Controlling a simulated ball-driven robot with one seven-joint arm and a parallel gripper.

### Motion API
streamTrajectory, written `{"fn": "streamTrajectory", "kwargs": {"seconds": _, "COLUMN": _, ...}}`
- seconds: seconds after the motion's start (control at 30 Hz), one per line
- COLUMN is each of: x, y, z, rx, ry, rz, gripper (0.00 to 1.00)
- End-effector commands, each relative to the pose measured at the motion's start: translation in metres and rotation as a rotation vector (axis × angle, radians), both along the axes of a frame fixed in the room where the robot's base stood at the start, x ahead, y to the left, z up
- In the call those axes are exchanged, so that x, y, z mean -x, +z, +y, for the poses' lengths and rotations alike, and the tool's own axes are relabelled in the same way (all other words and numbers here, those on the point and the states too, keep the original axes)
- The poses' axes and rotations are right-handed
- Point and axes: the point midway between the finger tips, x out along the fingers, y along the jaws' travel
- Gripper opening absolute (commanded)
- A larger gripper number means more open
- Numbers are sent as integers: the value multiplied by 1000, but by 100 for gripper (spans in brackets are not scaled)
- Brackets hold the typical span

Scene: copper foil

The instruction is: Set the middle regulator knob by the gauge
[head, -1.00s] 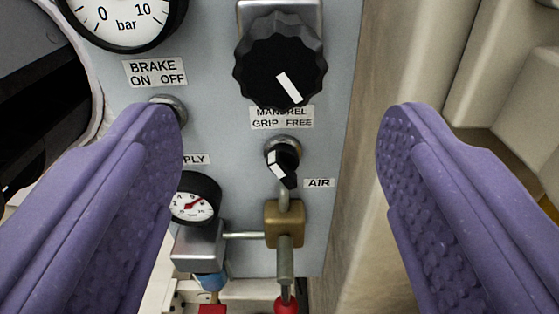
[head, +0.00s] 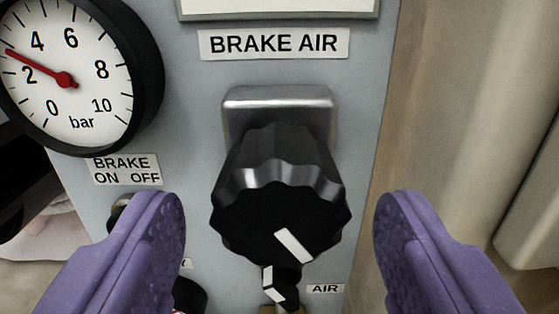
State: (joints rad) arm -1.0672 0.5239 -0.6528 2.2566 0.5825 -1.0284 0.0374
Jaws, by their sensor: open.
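The black fluted regulator knob (head: 262,205) sticks out from a silver block under the BRAKE AIR label (head: 273,43). Its white pointer mark aims to the lower right. The knob lies between the fingers in the picture, with a gap on both sides and no visible contact. The MANDREL label below the knob is hidden by it.
A smaller black switch with a white mark (head: 278,287) sits just below the knob, beside the AIR label (head: 325,289). The BRAKE ON OFF label (head: 125,170) is at left, with a control below it partly behind my left finger. Beige wall surfaces (head: 450,120) stand right of the panel.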

Motion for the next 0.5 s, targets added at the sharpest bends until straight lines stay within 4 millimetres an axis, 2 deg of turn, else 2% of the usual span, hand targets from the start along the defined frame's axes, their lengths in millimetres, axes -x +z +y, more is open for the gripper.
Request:
{"fn": "streamTrajectory", "kwargs": {"seconds": 0.1, "x": -10, "y": -1, "z": 0, "rx": 1, "ry": 0, "rz": 0, "gripper": 69}}
{"fn": "streamTrajectory", "kwargs": {"seconds": 0.37, "x": -13, "y": 0, "z": 0, "rx": 2, "ry": 1, "rz": 1, "gripper": 69}}
{"fn": "streamTrajectory", "kwargs": {"seconds": 0.47, "x": -13, "y": 0, "z": 0, "rx": 1, "ry": 1, "rz": 1, "gripper": 51}}
{"fn": "streamTrajectory", "kwargs": {"seconds": 0.5, "x": -13, "y": 0, "z": 0, "rx": 2, "ry": 1, "rz": 1, "gripper": 42}}
